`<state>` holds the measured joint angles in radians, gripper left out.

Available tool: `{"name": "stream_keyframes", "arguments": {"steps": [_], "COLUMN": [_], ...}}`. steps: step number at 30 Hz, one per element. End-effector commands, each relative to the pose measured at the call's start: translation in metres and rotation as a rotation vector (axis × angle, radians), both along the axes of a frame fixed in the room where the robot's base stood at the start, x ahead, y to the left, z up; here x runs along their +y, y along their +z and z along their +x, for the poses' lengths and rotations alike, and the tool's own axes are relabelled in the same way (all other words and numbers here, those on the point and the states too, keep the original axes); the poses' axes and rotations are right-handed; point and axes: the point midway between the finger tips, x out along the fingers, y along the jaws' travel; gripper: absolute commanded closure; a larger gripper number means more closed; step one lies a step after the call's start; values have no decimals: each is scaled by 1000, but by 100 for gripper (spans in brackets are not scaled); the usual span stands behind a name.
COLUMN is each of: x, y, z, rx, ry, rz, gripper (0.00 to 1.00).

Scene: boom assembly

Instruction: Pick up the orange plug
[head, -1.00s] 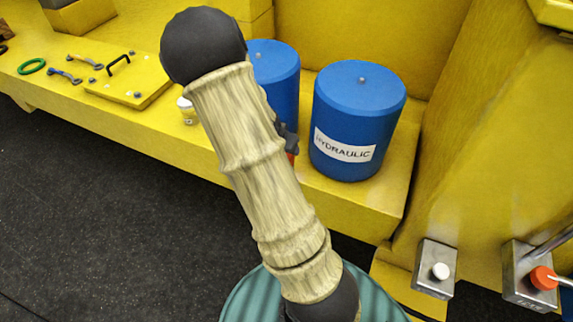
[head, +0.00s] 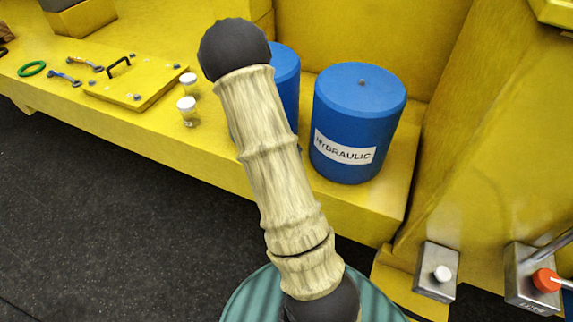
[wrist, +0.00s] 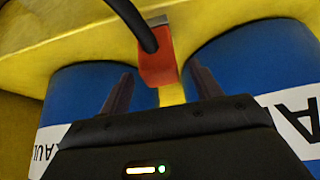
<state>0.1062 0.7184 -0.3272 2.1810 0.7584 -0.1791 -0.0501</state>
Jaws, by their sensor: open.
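The orange plug (wrist: 157,65) shows in the wrist view as a red-orange block with a thick black cable (wrist: 133,22) curving from it. It sits at the gap between two blue drums. My gripper (wrist: 161,72) is open, with one dark finger to each side of the plug in the picture. The plug shows beyond and between the fingertips; I cannot tell whether they touch it. In the head view my arm hides both the plug and the gripper.
Two blue drums, one labelled hydraulic (head: 358,125) and one partly hidden (head: 286,75), stand on the yellow ledge (head: 385,205). White-capped jars (head: 187,108), a yellow panel (head: 135,88), wrenches and a green ring (head: 32,68) lie left. An orange-knobbed lever (head: 545,280) is at right.

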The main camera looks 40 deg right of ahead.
Motion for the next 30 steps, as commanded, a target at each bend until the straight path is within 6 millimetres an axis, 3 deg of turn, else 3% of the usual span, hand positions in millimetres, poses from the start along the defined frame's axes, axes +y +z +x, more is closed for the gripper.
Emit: {"name": "stream_keyframes", "arguments": {"steps": [9, 25, 30], "x": [-12, -12, -12], "y": [-32, -32, -32], "z": [7, 8, 8], "rx": [1, 0, 0], "ry": [0, -1, -1], "rz": [0, 0, 0], "gripper": [36, 36, 68]}}
